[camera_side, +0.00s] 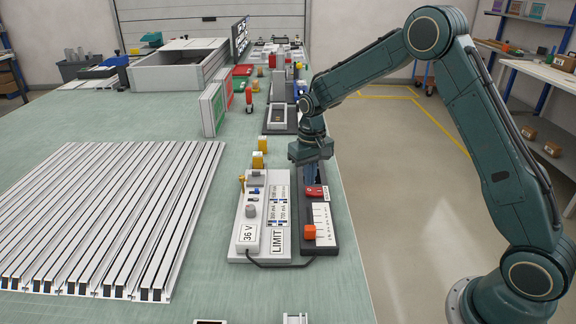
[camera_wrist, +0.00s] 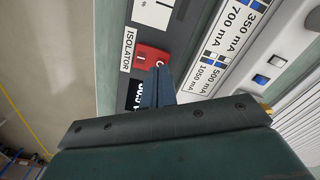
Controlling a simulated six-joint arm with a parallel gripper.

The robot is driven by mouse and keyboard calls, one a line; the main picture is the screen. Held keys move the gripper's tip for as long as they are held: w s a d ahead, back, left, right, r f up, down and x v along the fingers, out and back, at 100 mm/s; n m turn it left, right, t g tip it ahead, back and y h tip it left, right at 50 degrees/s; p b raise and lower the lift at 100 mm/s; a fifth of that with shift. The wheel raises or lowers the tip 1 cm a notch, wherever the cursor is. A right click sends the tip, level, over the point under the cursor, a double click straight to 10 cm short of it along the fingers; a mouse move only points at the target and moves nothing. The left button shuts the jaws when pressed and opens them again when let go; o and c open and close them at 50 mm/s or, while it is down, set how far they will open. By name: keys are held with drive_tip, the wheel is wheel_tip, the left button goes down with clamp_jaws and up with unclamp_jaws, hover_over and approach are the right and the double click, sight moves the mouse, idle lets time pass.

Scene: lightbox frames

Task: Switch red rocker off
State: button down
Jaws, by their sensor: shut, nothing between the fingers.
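The red rocker (camera_side: 316,192) sits on a dark panel, beside a label. In the wrist view the red rocker (camera_wrist: 148,55) shows its I mark, with a label reading ISOLATOR at its left. My gripper (camera_side: 312,181) points down just above and behind the rocker in the side view. In the wrist view my gripper's shut fingers (camera_wrist: 160,72) reach the O end of the rocker and partly cover it. Nothing is held. I cannot tell whether the fingertips touch the rocker.
The dark panel also carries a white scale with an orange slider knob (camera_side: 309,232). A white LIMIT unit (camera_side: 278,240) with a knob and blue switches stands close at its left. A cable joins them in front. Slotted rails (camera_side: 110,215) lie further left. The bench edge is close on the right.

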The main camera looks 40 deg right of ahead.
sight(309, 190)
drive_tip(key=shift+f, duration=0.95)
idle(0.9)
drive_tip(key=shift+r, duration=3.55)
drive_tip(key=shift+r, duration=0.1)
